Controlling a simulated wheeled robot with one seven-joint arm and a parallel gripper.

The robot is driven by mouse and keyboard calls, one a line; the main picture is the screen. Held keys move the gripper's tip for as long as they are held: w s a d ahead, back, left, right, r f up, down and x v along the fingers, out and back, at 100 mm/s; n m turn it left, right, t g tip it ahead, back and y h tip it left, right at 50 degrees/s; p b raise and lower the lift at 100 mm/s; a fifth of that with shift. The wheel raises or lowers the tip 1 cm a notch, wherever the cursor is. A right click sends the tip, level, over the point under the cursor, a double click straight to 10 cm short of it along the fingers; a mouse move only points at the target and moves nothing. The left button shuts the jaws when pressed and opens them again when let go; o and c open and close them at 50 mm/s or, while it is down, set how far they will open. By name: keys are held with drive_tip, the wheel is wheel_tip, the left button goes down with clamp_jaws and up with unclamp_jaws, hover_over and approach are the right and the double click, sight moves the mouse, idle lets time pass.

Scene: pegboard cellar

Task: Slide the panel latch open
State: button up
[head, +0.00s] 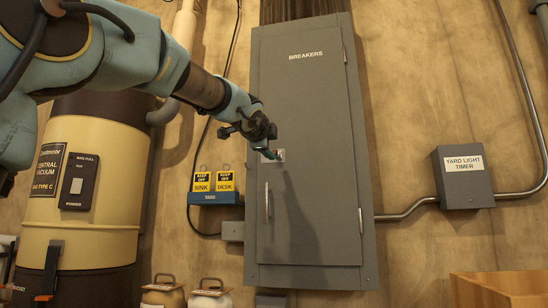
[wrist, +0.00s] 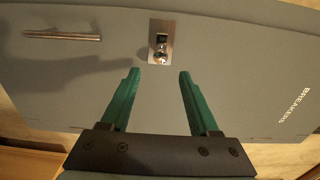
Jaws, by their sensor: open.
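The grey breaker panel (head: 315,215) stands against the wall in the head view, its door closed and lettered BREAKERS. The panel latch (wrist: 161,45) is a small silver plate with a dark slot and a shiny knob, and in the head view it (head: 279,155) is partly hidden by my gripper. My gripper (wrist: 157,72) is open, with two green fingers and nothing between them. Its fingertips point at the latch in the wrist view, just short of the knob in the picture. In the head view my gripper (head: 268,155) is at the door's left side; contact cannot be told.
A bar handle (head: 267,201) is on the door below the latch. Yellow KEEP OFF tags (head: 226,181) hang on a blue holder to the left. A yard light timer box (head: 463,177) with conduit is right, and a cream vacuum tank (head: 85,190) is left.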

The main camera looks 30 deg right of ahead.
drive_tip(key=v, duration=0.3)
drive_tip(key=shift+s+a+b, duration=0.2)
drive_tip(key=shift+s+b, duration=0.05)
drive_tip(key=shift+b, duration=0.05)
drive_tip(key=w+a+f+n+g+y+p, duration=0.1)
drive_tip(key=w+a+f+n+y, duration=0.25)
drive_tip(key=f, duration=0.65)
drive_tip(key=w+a+f+n+g+y+p, duration=0.1)
drive_tip(key=w+a+f+n+y, duration=0.15)
drive_tip(key=w+a+f, duration=0.45)
drive_tip(key=a+f+n+g+y, duration=0.1)
drive_tip(key=a+f+n+y, duration=0.15)
drive_tip(key=a+f, duration=0.4)
drive_tip(key=a+f+n+g+y, duration=0.1)
drive_tip(key=a+f+n, duration=0.25)
drive_tip(key=f, duration=0.65)
drive_tip(key=s+a+f+n+g+y+p, duration=0.1)
drive_tip(key=s+a+f+n+g, duration=0.15)
drive_tip(key=a+f, duration=0.35)
drive_tip(key=s+a+f+n+g+y+p, duration=0.1)
drive_tip(key=s+a+f+n, duration=0.35)
drive_tip(key=f, duration=0.25)
drive_tip(key=s+a+f+n+g+p, duration=0.1)
drive_tip(key=s+a+f+n+g, duration=0.3)
drive_tip(key=s, duration=0.8)
drive_tip(key=a+f+n, duration=0.2)
drive_tip(key=a+f, duration=0.2)
drive_tip(key=f, duration=0.1)
drive_tip(key=shift+s+a+f, duration=0.25)
drive_tip(key=shift+a, duration=0.15)
